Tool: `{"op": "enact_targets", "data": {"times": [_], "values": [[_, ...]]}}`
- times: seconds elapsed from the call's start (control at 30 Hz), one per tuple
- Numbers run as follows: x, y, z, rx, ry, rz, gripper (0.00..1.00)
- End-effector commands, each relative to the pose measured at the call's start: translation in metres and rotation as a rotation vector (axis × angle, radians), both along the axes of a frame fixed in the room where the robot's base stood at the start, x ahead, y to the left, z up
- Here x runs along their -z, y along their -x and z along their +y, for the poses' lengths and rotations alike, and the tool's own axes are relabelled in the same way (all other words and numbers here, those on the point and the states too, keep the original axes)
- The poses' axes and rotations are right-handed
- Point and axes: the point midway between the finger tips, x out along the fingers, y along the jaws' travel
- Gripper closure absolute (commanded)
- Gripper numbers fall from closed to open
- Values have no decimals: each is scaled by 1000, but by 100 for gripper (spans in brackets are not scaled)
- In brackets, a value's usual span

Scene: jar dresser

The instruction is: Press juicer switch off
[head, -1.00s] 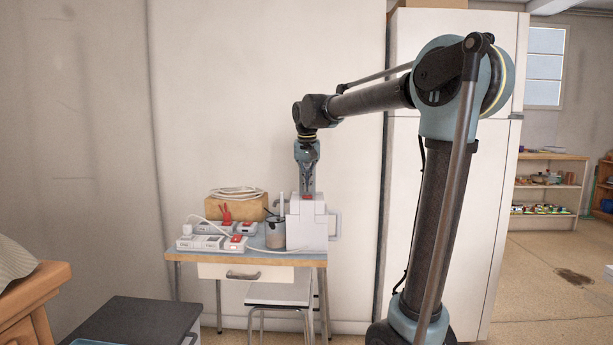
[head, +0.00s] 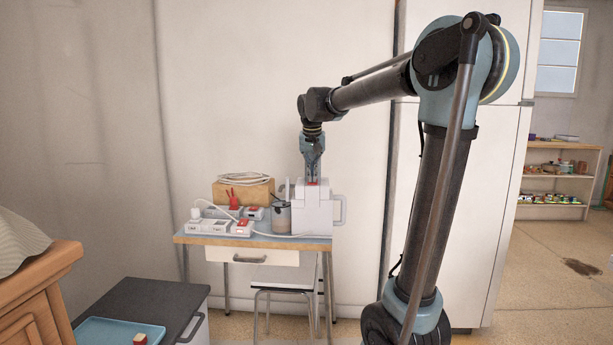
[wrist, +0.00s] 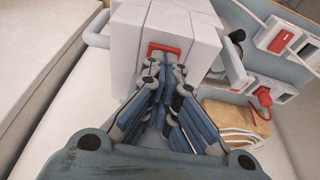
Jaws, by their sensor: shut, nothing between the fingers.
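The juicer (head: 312,212) is a white boxy machine with a side handle, standing at the right end of the small table. It also fills the upper middle of the wrist view (wrist: 195,40). Its red switch (wrist: 163,50) is on top, and a bit of red shows there in the head view (head: 312,184). My gripper (head: 313,177) points down over the juicer. In the wrist view its closed fingertips (wrist: 165,62) are at the near edge of the red switch. They look touching or very close; I cannot tell which. Nothing is between the fingers.
Power strips (head: 207,226) with red switches and a red plug lie left of the juicer. A grey pot (head: 281,218) stands beside it. A wooden box with coiled cable (head: 243,190) is behind. A stool (head: 285,280) stands under the table (head: 225,240).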

Motion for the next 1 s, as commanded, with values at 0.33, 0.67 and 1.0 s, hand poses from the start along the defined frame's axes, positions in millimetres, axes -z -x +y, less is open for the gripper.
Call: {"op": "enact_targets", "data": {"times": [0.33, 0.67, 1.0], "values": [[0, 7, -1, 1, 0, 0, 100], [1, 16, 0, 1, 0, 1, 100], [-3, 17, 0, 0, -1, 0, 100]]}}
